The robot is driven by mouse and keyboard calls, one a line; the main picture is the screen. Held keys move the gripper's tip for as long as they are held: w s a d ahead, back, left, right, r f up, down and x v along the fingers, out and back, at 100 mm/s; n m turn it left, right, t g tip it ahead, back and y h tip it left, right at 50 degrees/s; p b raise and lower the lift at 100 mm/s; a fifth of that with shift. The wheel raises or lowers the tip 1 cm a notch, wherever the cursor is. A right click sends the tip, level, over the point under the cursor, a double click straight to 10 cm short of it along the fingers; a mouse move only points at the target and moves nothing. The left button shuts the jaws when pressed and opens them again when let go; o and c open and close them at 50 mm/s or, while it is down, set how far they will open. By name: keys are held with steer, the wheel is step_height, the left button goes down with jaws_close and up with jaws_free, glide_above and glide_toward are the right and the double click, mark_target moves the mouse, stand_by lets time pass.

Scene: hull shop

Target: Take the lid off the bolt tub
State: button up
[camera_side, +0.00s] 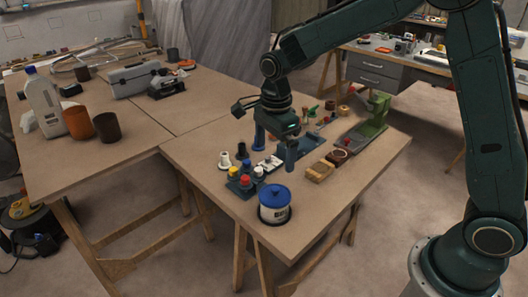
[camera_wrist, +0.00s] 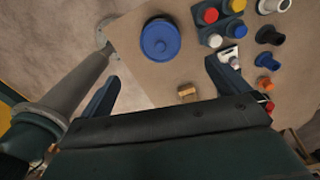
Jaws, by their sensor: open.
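The bolt tub (camera_side: 274,214) is a white round tub with a dark base, standing upright near the front corner of the near table. Its blue lid (camera_side: 274,193) sits on top, with a small knob in the middle. The lid also shows from above in the wrist view (camera_wrist: 160,42), beyond my fingertips. My gripper (camera_side: 276,148) is open, points down and is above the table, behind the tub and apart from it. In the wrist view my gripper (camera_wrist: 160,75) has its two fingers wide apart. I see nothing held between them.
A blue-grey rack with red, yellow and white caps (camera_side: 246,181) stands just left of the tub. Black and white flanged pieces (camera_side: 224,160) stand behind it. The table is bare right of the tub.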

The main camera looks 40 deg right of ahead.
glide_above(274, 189)
step_height(274, 189, down, 8)
steer(key=shift+f, duration=0.1)
stand_by(0.3)
steer(key=shift+f, duration=2.55)
steer(key=c, duration=0.9)
